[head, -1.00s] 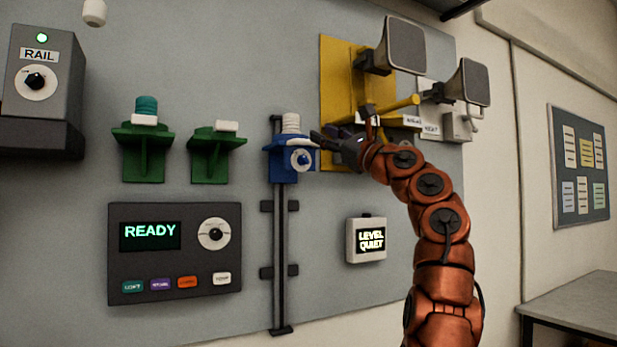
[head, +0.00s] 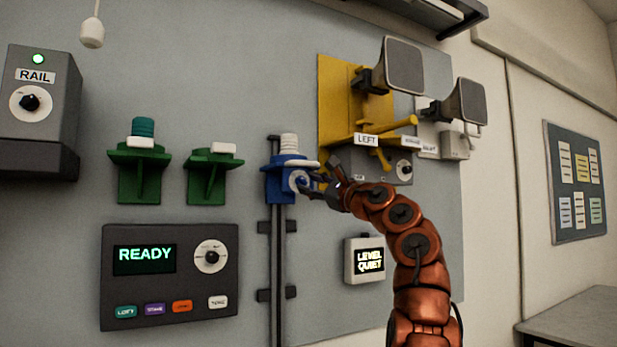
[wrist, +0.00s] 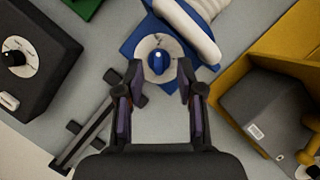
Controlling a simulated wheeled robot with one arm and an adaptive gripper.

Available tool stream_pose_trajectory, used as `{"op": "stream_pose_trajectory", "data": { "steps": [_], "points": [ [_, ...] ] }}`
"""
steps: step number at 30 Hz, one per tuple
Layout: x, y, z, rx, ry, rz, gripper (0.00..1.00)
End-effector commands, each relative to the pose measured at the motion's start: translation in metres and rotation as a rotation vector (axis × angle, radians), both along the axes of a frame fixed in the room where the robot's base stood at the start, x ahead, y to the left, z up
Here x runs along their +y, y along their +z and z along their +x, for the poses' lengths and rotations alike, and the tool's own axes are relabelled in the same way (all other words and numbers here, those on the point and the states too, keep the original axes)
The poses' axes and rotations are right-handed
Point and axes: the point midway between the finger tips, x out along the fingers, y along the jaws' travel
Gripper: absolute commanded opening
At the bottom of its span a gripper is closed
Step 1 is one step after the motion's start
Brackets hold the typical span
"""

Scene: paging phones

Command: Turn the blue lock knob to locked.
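The blue lock knob (wrist: 158,61) sits on a round white dial on the front of a blue bracket (head: 274,186). In the wrist view it lies just beyond and between the fingertips of my gripper (wrist: 159,82). The gripper is open, with one dark finger on each side and nothing between them but the dial's near edge. In the head view my gripper (head: 312,184) is right beside the dial, and its fingers partly cover that area. I cannot tell from either view whether a finger touches the knob.
The blue bracket is on a dark vertical rail (head: 277,260) and holds a white ribbed piece (head: 289,144). A yellow bracket (head: 340,100) with loudspeakers stands close on the right. Green brackets (head: 138,172) and a READY panel (head: 168,280) are to the left.

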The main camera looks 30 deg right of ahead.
Motion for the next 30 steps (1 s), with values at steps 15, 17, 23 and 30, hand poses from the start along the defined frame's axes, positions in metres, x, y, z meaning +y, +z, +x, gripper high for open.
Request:
{"op": "stream_pose_trajectory", "data": {
  "steps": [15,17,23,30],
  "points": [
    [0.0035,0.0022,0.0097,0.001,0.002,-0.001,0.32],
    [0.0035,0.0022,0.0097,0.001,0.002,0.000,0.26],
    [0.0035,0.0022,0.0097,0.001,0.002,0.000,0.05],
    [0.0037,0.0023,0.0097,0.000,0.003,0.000,0.00]
  ]
}}
